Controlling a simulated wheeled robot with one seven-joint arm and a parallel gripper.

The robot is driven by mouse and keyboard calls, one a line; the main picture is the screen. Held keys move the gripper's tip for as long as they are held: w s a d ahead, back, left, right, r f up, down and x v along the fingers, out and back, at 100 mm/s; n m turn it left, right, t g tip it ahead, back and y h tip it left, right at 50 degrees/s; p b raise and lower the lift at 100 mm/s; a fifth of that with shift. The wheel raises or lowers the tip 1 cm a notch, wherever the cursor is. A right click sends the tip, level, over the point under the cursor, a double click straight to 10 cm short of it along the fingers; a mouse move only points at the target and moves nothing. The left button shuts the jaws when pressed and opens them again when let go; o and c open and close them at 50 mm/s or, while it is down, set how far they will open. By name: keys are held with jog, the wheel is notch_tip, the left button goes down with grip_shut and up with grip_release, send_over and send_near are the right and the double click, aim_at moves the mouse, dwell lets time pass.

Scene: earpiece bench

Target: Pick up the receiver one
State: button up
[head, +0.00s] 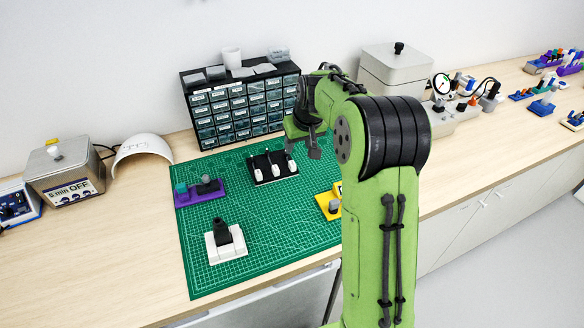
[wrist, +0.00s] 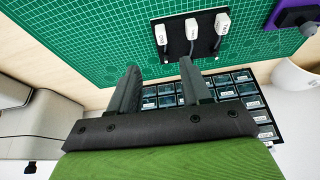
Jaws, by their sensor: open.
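Three small white receivers stand in a row on a black holder (head: 259,183) on the green mat. In the head view they are a left one (head: 258,174), a middle one (head: 275,170) and a right one (head: 290,166). My gripper (head: 304,151) is open and empty, above the mat near the holder's right end. In the wrist view its fingers (wrist: 159,68) point toward the holder, apart from the receivers.
A drawer cabinet (head: 241,108) stands close behind the holder. A purple stand (head: 200,192) is to the left, a white block with a dark piece (head: 225,242) in front, and a yellow block (head: 328,203) at the right, partly hidden by my arm. The mat's front middle is clear.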

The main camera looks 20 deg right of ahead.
aim_at(292, 163)
jog(key=b+x, duration=0.1)
jog(key=x, duration=0.9)
jog(key=shift+w+a+f, duration=0.1)
jog(key=shift+a+f, duration=0.1)
jog(key=shift+f, duration=0.1)
jog(key=shift+r, duration=0.1)
jog(key=shift+c, duration=0.3)
grip_shut()
